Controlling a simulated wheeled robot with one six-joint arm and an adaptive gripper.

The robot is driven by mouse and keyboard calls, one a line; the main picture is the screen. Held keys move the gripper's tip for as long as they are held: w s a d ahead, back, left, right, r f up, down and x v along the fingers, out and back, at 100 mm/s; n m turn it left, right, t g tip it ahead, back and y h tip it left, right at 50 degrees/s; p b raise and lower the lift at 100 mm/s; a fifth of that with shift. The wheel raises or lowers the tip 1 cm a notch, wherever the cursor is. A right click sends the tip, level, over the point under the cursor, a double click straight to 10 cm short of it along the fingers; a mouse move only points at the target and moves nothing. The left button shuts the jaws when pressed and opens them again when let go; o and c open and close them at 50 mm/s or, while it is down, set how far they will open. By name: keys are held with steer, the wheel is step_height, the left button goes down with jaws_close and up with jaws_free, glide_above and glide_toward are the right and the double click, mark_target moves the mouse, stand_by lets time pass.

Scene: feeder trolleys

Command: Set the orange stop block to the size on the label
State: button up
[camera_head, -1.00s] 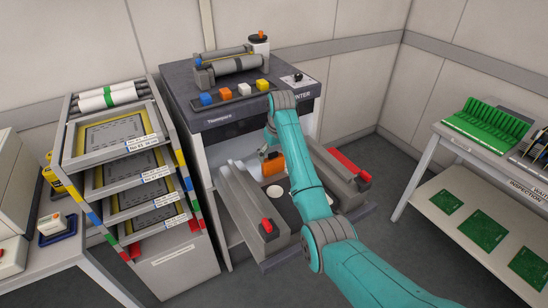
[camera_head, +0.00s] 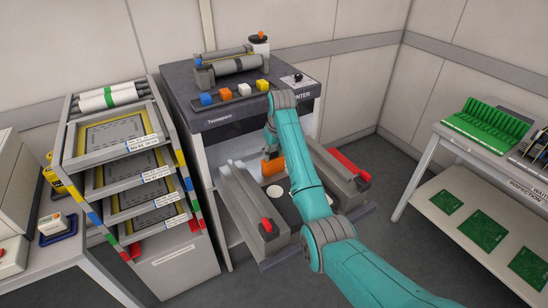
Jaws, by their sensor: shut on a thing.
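The orange stop block (camera_head: 271,164) stands between the two grey rails of the feeder tray at the front of the printer. My teal arm reaches down over it. My gripper (camera_head: 272,155) is at the block's top and shut on it, though the arm hides much of the fingers. The left rail (camera_head: 246,212) carries a red clamp (camera_head: 266,227) at its near end. The right rail (camera_head: 338,175) has a long red handle (camera_head: 350,164) beside it. I cannot read a size label for the block from here.
A rack of framed screens (camera_head: 120,150) stands close on the left. A bench with green boards (camera_head: 495,125) stands at the right. The floor (camera_head: 375,180) between is clear.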

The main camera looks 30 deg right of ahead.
steer(key=shift+s+f, duration=0.65)
steer(key=shift+s, duration=0.5)
steer(key=o, duration=1.4)
steer(key=shift+r, duration=0.15)
steer(key=shift+w+r, duration=0.15)
steer(key=shift+w, duration=0.1)
steer(key=shift+r, duration=0.45)
steer(key=v, duration=0.2)
steer(key=w+v, duration=0.1)
steer(key=v, duration=0.2)
steer(key=shift+r, duration=0.15)
